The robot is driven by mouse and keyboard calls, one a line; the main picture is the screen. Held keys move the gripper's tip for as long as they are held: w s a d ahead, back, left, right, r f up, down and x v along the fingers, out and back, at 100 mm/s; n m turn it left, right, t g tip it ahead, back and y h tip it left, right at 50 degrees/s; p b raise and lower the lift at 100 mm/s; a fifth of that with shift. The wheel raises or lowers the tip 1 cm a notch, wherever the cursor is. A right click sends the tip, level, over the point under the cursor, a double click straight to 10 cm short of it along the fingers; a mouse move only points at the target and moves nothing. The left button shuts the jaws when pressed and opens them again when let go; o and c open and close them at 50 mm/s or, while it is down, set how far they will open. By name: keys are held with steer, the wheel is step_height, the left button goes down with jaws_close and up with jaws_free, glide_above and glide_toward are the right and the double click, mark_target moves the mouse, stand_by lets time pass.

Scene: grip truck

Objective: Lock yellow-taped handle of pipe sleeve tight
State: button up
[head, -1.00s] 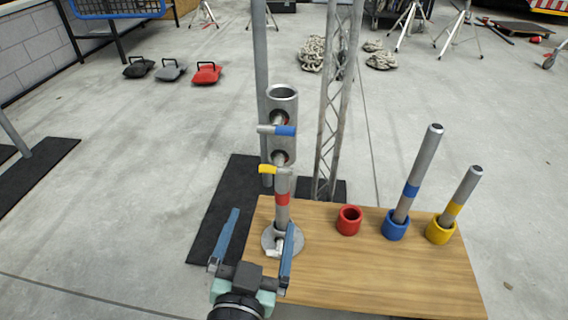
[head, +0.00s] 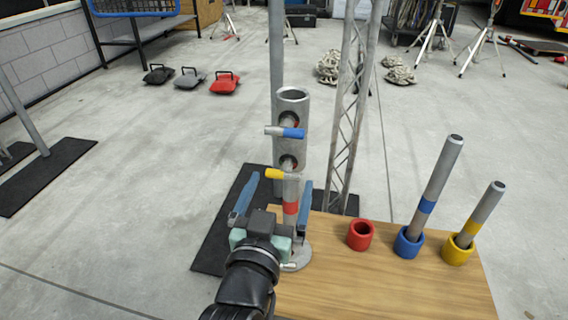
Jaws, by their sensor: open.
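The pipe sleeve (head: 293,108) is a grey upright tube with two round side holes, fixed near the vertical pole. A T-handle with blue tape (head: 293,133) sits at its upper hole. The yellow-taped handle (head: 274,174) sits below the lower hole, its yellow end pointing left. A grey pipe with a red band (head: 290,208) stands upright under it on a round metal base on the table. My gripper (head: 278,186) is open, its blue fingers apart, just in front of the yellow-taped handle and red-banded pipe. The view does not show clearly whether it touches them.
The wooden table (head: 400,285) holds a red cup (head: 361,235), a blue cup (head: 409,242) and a yellow cup (head: 458,249). Tilted pipes stand in the blue and yellow cups. A lattice truss (head: 352,110) rises right of the sleeve. Sandbags (head: 225,83) lie on the floor behind.

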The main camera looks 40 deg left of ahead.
mark_target(283, 177)
steer(key=shift+b+x, duration=0.5)
steer(key=shift+x, duration=1.4)
steer(key=c, duration=1.3)
steer(key=shift+r+n+p, duration=0.25)
steer(key=shift+n+p, duration=0.25)
steer(key=shift+p, duration=0.6)
steer(key=shift+f+n+p, duration=0.2)
steer(key=shift+n+p, duration=0.3)
steer(key=o, duration=1.3)
